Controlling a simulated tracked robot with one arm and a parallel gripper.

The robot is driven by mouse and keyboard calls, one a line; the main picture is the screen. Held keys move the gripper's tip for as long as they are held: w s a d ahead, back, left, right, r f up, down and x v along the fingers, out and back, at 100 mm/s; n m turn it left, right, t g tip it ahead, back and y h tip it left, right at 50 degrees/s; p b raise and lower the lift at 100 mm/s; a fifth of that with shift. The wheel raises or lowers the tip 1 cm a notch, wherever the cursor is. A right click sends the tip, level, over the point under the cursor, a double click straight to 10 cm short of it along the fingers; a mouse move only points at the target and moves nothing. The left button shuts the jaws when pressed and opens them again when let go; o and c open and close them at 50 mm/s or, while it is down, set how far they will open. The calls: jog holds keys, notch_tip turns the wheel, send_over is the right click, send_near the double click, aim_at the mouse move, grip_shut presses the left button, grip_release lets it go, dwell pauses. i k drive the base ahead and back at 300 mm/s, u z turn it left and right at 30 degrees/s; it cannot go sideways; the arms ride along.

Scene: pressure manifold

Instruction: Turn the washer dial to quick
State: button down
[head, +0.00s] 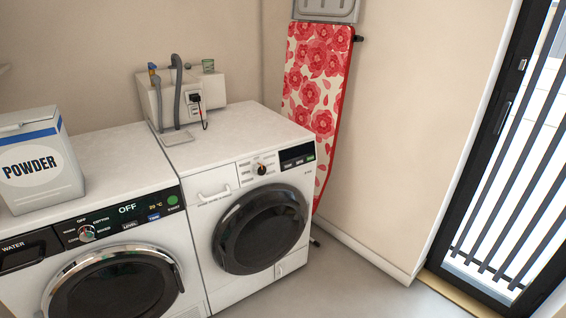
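The washer (190,260) is the white machine at the lower left, with a black control panel and a chrome-ringed door (112,285). Its dial (87,233) is a small round knob on the panel, ringed by small labels; I read OFF above it and COTTON at its upper right. The other labels are too small to read surely, and I cannot tell exactly where the dial points. The display (128,208) reads OFF. My gripper is not in view.
A powder box (40,165) stands on the washer. A second white machine (205,225) with its own dial (262,169) stands right beside it. An ironing board (318,75) leans on the wall. A barred glass door (510,150) is at the right. Floor (340,285) in front is clear.

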aim_at(259, 169)
jog(key=u, duration=0.05)
jog(key=k, duration=0.6)
jog(key=z, duration=0.6)
jog(key=i, duration=2.3)
jog(key=u, duration=0.4)
